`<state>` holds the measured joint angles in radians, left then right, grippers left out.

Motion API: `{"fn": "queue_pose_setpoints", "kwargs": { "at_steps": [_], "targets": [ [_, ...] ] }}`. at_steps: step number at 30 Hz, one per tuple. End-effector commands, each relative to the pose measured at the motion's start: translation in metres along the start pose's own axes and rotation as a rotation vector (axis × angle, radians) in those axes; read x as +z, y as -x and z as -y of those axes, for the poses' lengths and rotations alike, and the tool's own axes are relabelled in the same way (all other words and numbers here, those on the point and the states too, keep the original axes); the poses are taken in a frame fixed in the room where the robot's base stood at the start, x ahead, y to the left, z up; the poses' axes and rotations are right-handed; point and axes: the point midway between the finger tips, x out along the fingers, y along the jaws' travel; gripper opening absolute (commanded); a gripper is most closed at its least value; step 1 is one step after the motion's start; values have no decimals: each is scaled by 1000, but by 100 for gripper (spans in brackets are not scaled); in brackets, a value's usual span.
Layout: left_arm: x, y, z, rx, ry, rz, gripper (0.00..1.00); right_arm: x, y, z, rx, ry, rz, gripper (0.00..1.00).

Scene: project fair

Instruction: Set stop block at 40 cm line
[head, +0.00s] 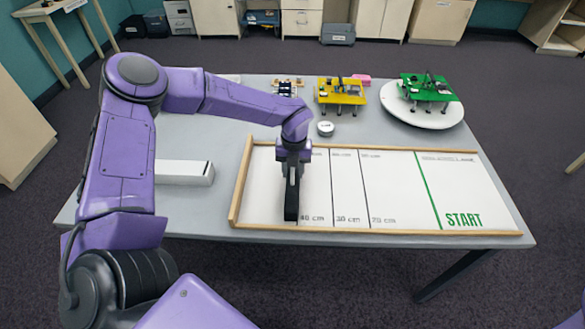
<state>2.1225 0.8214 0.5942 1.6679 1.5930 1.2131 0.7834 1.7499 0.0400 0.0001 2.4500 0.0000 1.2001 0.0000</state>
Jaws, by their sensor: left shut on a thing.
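The track board (399,210) lies on the grey table, white with a wooden rim, dark distance lines and a green START line at the right. My left gripper (291,177) points down over its left part, shut on a long black bar, which looks like the stop block (291,207). The bar runs front to back, roughly parallel to the lines, at the 40 cm label (315,218). The gripper and bar cover much of the 40 cm line there. I cannot tell whether the bar touches the board. My right gripper is out of view.
A white bar (190,173) lies left of the board. Behind the board are a small round tin (325,128), a yellow model (341,91), a pink item (361,77) and a green model (428,87) on a white disc (420,114).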

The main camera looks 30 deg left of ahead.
Motion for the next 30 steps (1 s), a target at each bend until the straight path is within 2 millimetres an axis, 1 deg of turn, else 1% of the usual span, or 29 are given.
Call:
{"fn": "queue_pose_setpoints", "kwargs": {
  "at_steps": [5,6,8,16,18,20,23,27,30],
  "targets": [
    [0,-3,0,-1,0,1,0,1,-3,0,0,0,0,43],
    [0,-3,0,0,0,0,44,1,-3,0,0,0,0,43],
    [0,-3,0,0,0,0,64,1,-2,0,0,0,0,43],
    [0,-2,0,0,0,0,64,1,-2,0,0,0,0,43],
    [0,4,0,0,0,0,64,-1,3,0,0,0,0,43],
    [1,9,1,-2,0,3,64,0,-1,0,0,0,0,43],
    [0,31,1,-4,0,4,64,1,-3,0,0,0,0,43],
    [1,69,1,-3,1,5,64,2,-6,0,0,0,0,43],
    [0,92,0,-2,1,4,64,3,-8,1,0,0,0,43]
  ]
}}
